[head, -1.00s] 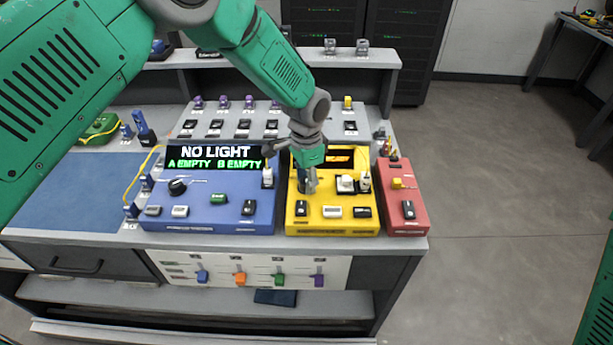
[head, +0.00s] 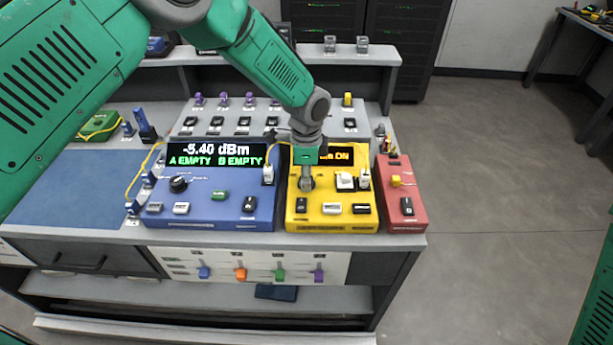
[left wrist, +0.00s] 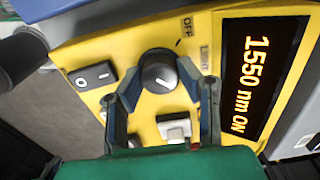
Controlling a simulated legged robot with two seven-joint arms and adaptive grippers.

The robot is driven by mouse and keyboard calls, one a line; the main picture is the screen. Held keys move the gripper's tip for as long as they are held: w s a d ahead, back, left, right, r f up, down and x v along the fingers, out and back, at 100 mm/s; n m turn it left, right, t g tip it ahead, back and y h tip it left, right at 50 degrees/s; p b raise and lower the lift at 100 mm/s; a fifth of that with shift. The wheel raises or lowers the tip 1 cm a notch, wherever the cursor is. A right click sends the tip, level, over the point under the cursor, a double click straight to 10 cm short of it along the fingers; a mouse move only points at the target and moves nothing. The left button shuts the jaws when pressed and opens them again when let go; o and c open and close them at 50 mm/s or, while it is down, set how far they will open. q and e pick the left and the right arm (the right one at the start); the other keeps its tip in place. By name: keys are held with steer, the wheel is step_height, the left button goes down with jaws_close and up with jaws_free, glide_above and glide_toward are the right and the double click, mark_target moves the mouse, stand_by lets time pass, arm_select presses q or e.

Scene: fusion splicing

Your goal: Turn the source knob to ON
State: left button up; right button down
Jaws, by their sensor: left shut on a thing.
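The yellow source box (head: 332,224) stands on the bench between a blue box and a red box. Its display reads "1550 nm ON" in the left wrist view (left wrist: 252,75); in the head view my arm partly covers it. The dark round source knob (left wrist: 158,72) with a white pointer line sits beside the display, near an "OFF" label. My left gripper (head: 306,184) is over the knob. In the left wrist view its fingers (left wrist: 163,90) are closed on either side of the knob. My right gripper is out of view.
The blue meter box (head: 210,210) stands left of the yellow box and reads "-5.40 dBm", "A EMPTY B EMPTY". The red box (head: 402,215) is close on the right. White connectors (head: 346,181) stand on the yellow box just right of my gripper.

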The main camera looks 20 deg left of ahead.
arm_select(q)
steer(key=shift+w+r, duration=0.15)
steer(key=shift+w, duration=0.1)
steer(key=o, duration=1)
steer(key=shift+o, duration=0.7)
steer(key=shift+s, duration=0.1)
steer(key=shift+r, duration=0.15)
step_height(320, 180, up, 11)
steer(key=shift+r, duration=0.15)
